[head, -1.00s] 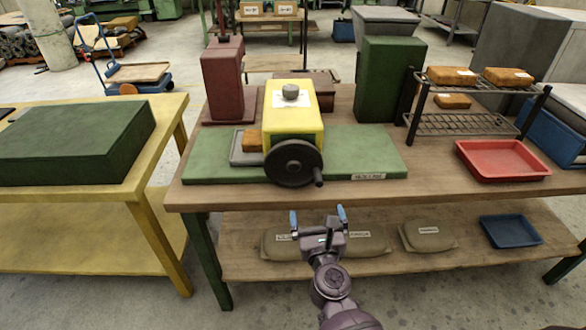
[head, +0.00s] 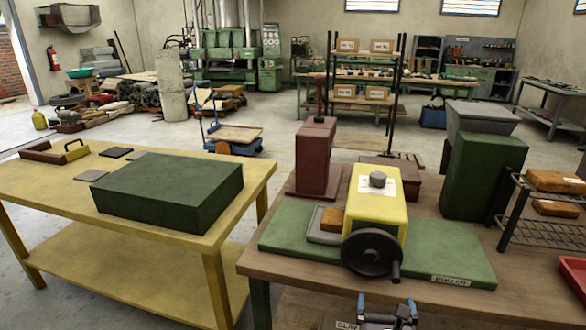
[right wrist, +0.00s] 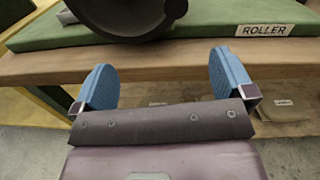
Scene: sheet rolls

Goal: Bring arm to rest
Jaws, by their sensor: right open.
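My right gripper (head: 386,308) shows at the bottom edge of the head view, in front of the wooden table's front edge. In the right wrist view its two blue fingers (right wrist: 160,85) stand wide apart with nothing between them. The yellow sheet roller (head: 378,203) with a black handwheel (head: 372,253) stands on a green base board (head: 450,260) labelled ROLLER, beyond the gripper. An orange-brown block (head: 331,219) sits on a grey tray (head: 322,232) at the roller's left side. The handwheel is partly visible at the top of the right wrist view (right wrist: 120,15). My left gripper is not in view.
A yellow table (head: 50,215) with a green slab (head: 170,190) stands at left. A maroon press (head: 315,155), a green bin (head: 482,175), a black rack (head: 540,232) and a red tray (head: 575,272) stand on the wooden table (head: 290,275). Open floor lies between the tables.

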